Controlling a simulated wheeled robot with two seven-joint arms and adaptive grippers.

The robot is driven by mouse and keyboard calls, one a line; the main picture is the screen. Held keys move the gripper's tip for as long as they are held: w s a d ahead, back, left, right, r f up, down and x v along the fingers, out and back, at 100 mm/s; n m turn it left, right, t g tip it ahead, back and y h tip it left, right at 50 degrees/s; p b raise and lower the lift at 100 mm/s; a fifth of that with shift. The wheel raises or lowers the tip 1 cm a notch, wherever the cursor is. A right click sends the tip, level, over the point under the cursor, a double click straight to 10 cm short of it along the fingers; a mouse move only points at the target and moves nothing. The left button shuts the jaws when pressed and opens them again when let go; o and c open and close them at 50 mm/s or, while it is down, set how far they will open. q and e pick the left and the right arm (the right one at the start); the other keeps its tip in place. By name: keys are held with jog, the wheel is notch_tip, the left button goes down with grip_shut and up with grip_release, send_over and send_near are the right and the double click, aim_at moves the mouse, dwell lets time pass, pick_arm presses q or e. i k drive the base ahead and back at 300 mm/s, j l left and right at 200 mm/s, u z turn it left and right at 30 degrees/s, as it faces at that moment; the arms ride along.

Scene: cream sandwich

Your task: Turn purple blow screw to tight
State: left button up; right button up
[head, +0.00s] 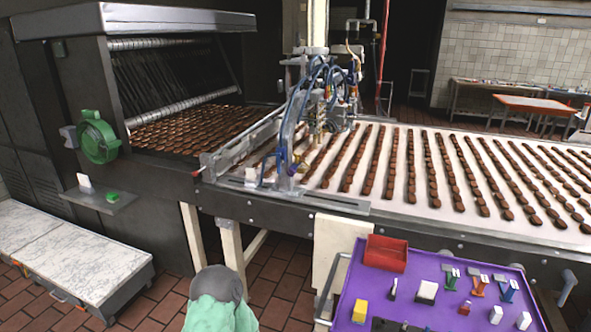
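The depositing machine (318,100), with blue hoses and metal fittings, stands over the left part of the white conveyor (400,195). I cannot make out a purple screw on it at this size; the hoses and fittings crowd that area. Neither of my grippers is clearly in view.
A purple-topped cart (345,312) at the lower right carries a red bin (386,252), small tools and blocks. A dark oven (165,190) with a green handwheel (98,137) stands at the left. A grey-and-green object (218,300) is at the bottom. Tiled floor (285,272) shows between.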

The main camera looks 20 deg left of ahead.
aim_at(291, 172)
jog(key=i+j, duration=0.1)
jog(key=j, duration=0.3)
jog(key=j+u, duration=0.15)
jog(key=j, duration=0.2)
jog(key=i+j, duration=0.15)
jog(key=j, duration=0.2)
jog(key=i+j+u, duration=0.1)
jog(key=j, duration=0.3)
